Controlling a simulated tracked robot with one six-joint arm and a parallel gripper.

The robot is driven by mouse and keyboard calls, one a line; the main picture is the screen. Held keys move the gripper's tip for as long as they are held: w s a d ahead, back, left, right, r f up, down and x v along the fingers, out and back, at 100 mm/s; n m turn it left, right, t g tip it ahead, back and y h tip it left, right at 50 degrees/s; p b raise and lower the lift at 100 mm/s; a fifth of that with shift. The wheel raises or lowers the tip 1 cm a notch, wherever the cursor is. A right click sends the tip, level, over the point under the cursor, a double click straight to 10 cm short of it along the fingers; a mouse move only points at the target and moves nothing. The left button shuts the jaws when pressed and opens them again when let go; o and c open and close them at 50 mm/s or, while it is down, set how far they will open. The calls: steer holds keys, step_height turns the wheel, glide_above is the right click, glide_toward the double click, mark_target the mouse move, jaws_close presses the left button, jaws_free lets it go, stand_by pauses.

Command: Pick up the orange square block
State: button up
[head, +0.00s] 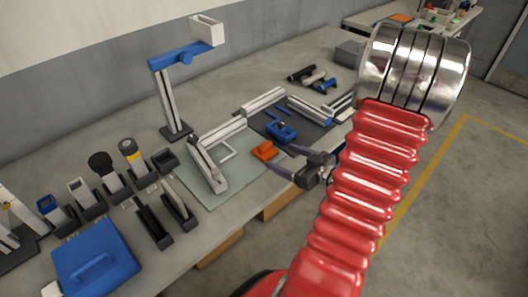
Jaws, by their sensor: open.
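The orange square block (264,151) lies near the right edge of the pale green mat (216,184) on the workbench. My gripper (281,158) is at the bench's front edge, just right of the block, with its two dark fingers spread and pointing left towards it. The jaws are open and empty. The block appears just beyond the fingertips; I cannot tell the exact gap or height. A blue part (282,131) sits close behind the block, to its upper right. My red ribbed arm covers the bench's right part.
A white and grey rail frame (209,153) stands left of the block. A blue-topped stand (172,95) rises behind. A blue case (96,263) and several holders with tools fill the left front. Dark cylinders (302,73) lie at the back right. Floor is open at right.

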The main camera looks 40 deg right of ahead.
mark_target(267, 149)
steer(key=shift+x, duration=2.4)
steer(key=shift+x, duration=2.65)
steer(key=shift+d, duration=0.15)
steer(key=shift+r, duration=0.1)
steer(key=c, duration=1.3)
steer(key=shift+r, duration=0.15)
steer(key=shift+c, duration=0.2)
steer(key=shift+r, duration=4.85)
